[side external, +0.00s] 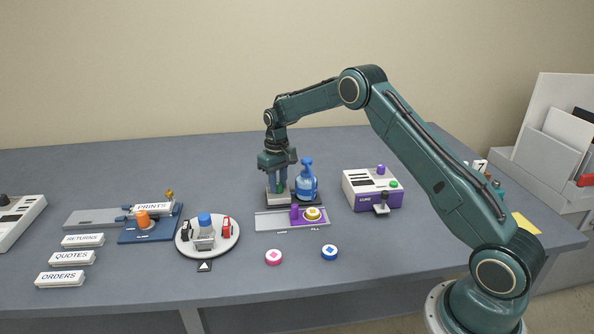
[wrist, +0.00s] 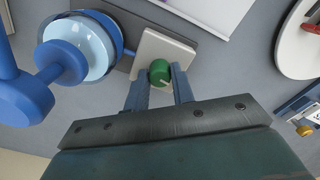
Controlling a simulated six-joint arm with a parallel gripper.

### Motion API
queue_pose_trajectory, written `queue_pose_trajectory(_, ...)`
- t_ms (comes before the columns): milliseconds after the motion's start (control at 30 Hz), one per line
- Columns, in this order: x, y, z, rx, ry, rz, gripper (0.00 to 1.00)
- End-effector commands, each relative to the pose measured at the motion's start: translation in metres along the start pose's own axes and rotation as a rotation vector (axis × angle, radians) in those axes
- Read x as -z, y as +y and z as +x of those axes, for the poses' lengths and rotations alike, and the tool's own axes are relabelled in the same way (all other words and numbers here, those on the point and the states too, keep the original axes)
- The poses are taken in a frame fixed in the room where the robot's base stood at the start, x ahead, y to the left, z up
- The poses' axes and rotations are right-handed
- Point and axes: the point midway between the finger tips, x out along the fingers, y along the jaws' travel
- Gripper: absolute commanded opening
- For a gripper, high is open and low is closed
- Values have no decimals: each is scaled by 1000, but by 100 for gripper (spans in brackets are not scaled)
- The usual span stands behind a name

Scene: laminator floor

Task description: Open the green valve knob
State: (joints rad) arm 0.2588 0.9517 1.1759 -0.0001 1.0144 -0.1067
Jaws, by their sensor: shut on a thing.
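The green valve knob (wrist: 159,73) is a small round knob with a pale mark on its top. It sits on a light grey block (wrist: 165,52), which also shows in the side external view (side external: 279,198). My gripper (wrist: 160,84) points down over the block, with one finger on each side of the knob, shut on it. In the side external view my gripper (side external: 278,188) stands upright at the block, and the fingers mostly hide the knob.
A blue pump-like vessel (side external: 307,183) stands close beside my gripper, on the same dark base. A white and purple box (side external: 372,190) stands to the right. A sliding purple panel (side external: 300,222) lies in front. A round white tray (side external: 226,243) is to the left.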

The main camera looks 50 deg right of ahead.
Motion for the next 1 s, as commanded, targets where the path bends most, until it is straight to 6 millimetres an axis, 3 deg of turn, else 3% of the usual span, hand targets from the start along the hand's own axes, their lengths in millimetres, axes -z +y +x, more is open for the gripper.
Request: queue_pose_trajectory(1000,0,0,-1,1,2,925,2)
